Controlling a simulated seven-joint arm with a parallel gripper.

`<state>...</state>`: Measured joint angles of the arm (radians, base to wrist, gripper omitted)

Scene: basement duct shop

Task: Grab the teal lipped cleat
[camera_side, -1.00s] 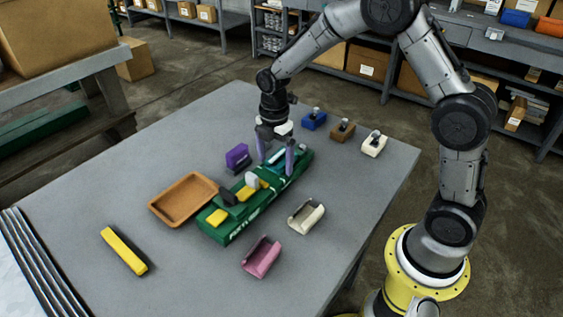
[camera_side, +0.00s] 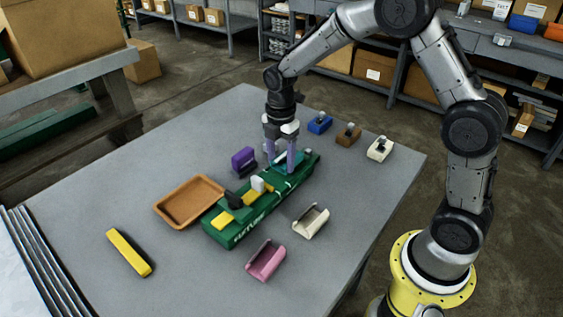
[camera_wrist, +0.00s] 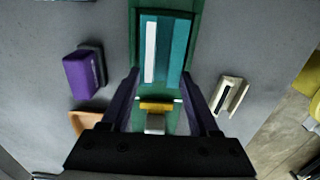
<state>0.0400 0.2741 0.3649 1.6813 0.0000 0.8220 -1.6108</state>
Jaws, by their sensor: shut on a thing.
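The teal lipped cleat (camera_wrist: 178,52) shows at the top of the wrist view, a teal block with a white stripe on its top. In the side view it is partly hidden by my fingers (camera_side: 280,166), at the far end of the long green rack (camera_side: 236,232). My gripper (camera_side: 281,164) points down with its two purple fingers on either side of the cleat and is shut on it. In the wrist view the fingers (camera_wrist: 161,80) reach along both sides of the cleat. I cannot tell if it is clear of the rack.
Yellow (camera_side: 224,219), black and white pieces sit on the rack. A purple piece (camera_side: 243,158) and an orange-brown tray (camera_side: 160,208) are on its left. Cream (camera_side: 311,221) and pink (camera_side: 266,262) channels lie nearer. Blue, brown and white pieces stand behind.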

